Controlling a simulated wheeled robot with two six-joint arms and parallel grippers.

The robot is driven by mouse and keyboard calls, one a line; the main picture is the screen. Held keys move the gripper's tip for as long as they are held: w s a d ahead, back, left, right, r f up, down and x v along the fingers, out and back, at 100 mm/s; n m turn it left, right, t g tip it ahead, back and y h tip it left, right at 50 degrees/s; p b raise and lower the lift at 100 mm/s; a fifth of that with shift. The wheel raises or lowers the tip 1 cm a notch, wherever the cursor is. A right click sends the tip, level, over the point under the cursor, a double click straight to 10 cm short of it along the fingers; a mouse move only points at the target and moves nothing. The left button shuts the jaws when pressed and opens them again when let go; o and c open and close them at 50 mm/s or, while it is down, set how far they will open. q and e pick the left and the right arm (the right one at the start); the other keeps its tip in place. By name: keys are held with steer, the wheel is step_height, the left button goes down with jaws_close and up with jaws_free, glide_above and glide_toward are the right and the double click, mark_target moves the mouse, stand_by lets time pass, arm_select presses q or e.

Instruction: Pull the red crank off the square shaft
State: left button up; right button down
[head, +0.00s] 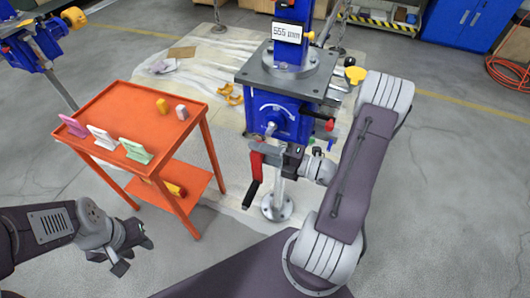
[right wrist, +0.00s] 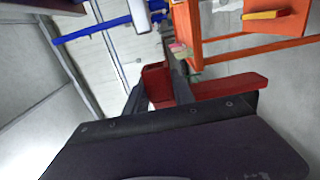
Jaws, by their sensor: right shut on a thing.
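The red crank (head: 253,165) is in front of the blue screw jack (head: 277,117), with its dark handle hanging lower left. My right gripper (head: 290,158) is shut on the crank from the right. In the right wrist view the jaws (right wrist: 158,95) close around the crank's red hub, and its red arm (right wrist: 230,86) runs off to the right. A silver shaft end (head: 270,128) shows on the jack's face, just above the crank. I cannot tell whether crank and shaft touch. My left gripper (head: 132,252) is open and empty, low at the left.
An orange table (head: 140,94) stands left of the jack, holding several coloured cards and two small blocks. A white sheet (head: 222,58) lies on the floor behind. A display reading 555 mm (head: 287,33) is on the jack. Floor at the right is clear.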

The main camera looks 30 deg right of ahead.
steer(key=shift+s+a+p, duration=1.6)
steer(key=shift+a+p, duration=0.3)
steer(key=shift+p, duration=0.9)
